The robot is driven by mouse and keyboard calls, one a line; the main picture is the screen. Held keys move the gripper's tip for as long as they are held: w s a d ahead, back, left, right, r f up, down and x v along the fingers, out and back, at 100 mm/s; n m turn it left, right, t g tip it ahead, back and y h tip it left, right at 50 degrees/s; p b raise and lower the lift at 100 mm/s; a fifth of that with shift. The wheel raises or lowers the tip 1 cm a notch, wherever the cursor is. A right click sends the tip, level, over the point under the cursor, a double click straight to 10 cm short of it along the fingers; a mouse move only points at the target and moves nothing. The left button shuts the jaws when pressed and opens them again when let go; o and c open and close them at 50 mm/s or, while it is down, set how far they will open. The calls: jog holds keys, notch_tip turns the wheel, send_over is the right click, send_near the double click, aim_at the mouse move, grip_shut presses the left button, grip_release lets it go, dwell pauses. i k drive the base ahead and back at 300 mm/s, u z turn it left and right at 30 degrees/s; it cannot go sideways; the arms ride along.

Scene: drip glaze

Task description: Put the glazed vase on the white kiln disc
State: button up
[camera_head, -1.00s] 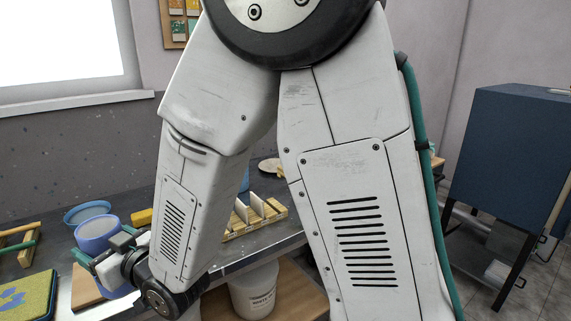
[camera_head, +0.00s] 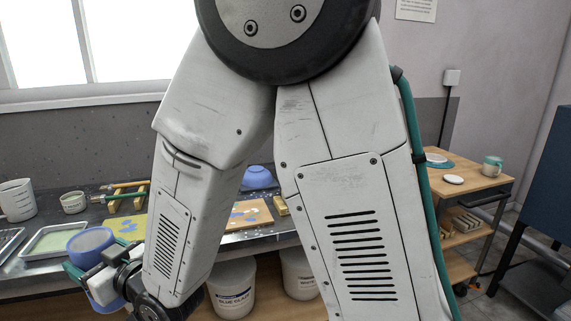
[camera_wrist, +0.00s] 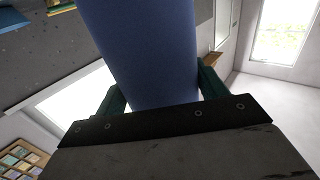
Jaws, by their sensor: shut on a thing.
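My gripper (camera_wrist: 162,92) is shut on the glazed vase (camera_wrist: 140,40). Its green fingers stand on either side of the vase's blue wall. Two small white discs lie on a wooden cart at the right: one white disc (camera_head: 453,179) near the cart's front edge, and another (camera_head: 436,157) on a blue-green round piece. I cannot tell which is the kiln disc. The vase is far from both.
The wooden cart (camera_head: 490,184) also holds a teal mug (camera_head: 492,165). A dark blue cabinet (camera_head: 550,190) stands at the right edge. White buckets (camera_head: 232,289) stand below.

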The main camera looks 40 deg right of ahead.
aim_at(453, 177)
jog(key=u, duration=1.3)
jog(key=i, duration=1.35)
jog(key=z, duration=4.4)
jog(key=i, duration=1.7)
jog(key=u, duration=0.05)
